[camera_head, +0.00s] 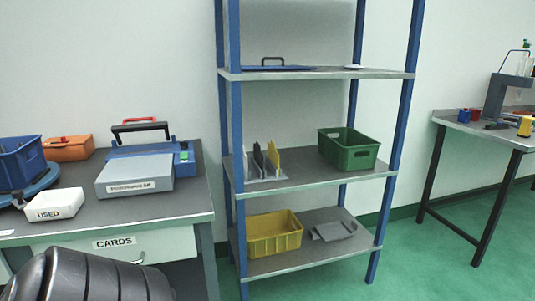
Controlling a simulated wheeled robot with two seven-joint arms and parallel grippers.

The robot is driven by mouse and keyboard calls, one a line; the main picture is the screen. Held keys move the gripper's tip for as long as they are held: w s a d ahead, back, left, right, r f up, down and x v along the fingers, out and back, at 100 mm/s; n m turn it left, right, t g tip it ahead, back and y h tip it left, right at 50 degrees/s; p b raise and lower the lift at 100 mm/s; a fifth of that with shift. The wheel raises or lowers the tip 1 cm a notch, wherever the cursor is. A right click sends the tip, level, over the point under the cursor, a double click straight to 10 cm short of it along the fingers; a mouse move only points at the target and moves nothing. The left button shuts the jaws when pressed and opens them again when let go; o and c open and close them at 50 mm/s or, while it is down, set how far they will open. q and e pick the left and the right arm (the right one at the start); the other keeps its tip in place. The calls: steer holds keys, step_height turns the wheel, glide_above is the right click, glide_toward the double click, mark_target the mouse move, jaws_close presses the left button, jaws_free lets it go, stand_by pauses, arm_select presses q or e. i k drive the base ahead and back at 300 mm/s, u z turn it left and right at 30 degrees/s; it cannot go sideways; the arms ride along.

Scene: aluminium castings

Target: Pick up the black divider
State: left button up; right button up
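The black divider (259,160) stands upright in a light grey rack (268,179) on the middle shelf of the blue-posted shelving unit. A pale divider (246,165) stands to its left and a yellow divider (273,159) to its right. Another dark edge shows close beside the yellow one; I cannot tell if it is a separate divider. Neither of my grippers is in view, and nothing touches the dividers.
A green crate (350,149) stands right of the rack on the same shelf (310,182). The upper shelf (330,74) lies above. A yellow crate (273,236) is below. A cluttered table (180,205) stands left, another table (490,134) right. Green floor (425,265) is clear between.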

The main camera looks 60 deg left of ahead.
mark_target(259, 156)
steer(key=u, duration=0.5)
steer(key=i, duration=1.85)
steer(key=u, duration=0.9)
